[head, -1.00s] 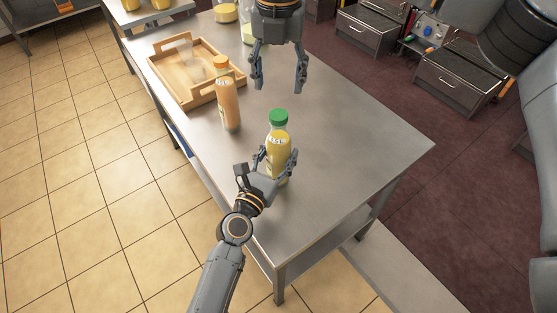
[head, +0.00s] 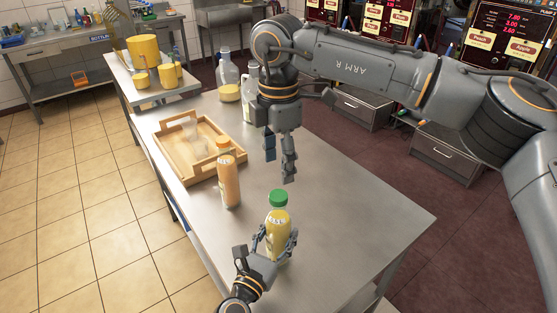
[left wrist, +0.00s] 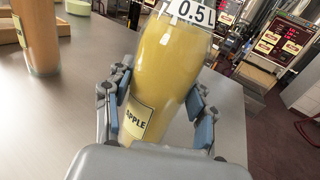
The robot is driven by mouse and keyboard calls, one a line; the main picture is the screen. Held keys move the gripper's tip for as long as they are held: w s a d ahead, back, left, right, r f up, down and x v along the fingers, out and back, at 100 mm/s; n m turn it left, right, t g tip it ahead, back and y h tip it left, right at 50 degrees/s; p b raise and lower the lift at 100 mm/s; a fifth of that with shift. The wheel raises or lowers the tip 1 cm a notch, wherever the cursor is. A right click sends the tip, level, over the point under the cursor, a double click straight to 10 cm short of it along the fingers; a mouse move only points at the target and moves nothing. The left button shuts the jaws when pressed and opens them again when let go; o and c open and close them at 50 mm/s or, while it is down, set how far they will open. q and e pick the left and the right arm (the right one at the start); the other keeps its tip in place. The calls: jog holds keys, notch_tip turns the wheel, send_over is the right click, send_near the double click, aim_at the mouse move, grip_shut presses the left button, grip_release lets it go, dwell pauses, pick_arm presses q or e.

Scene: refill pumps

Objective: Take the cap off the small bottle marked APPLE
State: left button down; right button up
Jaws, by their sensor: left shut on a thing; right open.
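The small bottle of yellow juice (head: 277,245) stands upright on the steel table with its green cap (head: 278,198) on. In the left wrist view the bottle (left wrist: 168,70) bears a label (left wrist: 137,118) reading APPLE; its cap is out of that picture. My left gripper (head: 276,240) is shut around the bottle's body, with a finger on each side (left wrist: 160,110). My right gripper (head: 279,168) is open and empty, fingers pointing down, just above the green cap in the head view. Its exact height over the cap is hard to tell.
An orange-capped bottle (head: 229,182) stands left of the juice bottle, beside a wooden tray (head: 178,165) holding a clear vessel. Larger jugs (head: 228,76) stand at the table's far end, near yellow containers (head: 143,48). The table's right side (head: 355,215) is clear.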

aim_at(278, 195)
jog(key=shift+m, duration=1.2)
jog(key=shift+f, duration=0.25)
notch_tip(278, 195, down, 8)
jog(key=shift+r, duration=0.25)
jog(key=shift+c, duration=0.4)
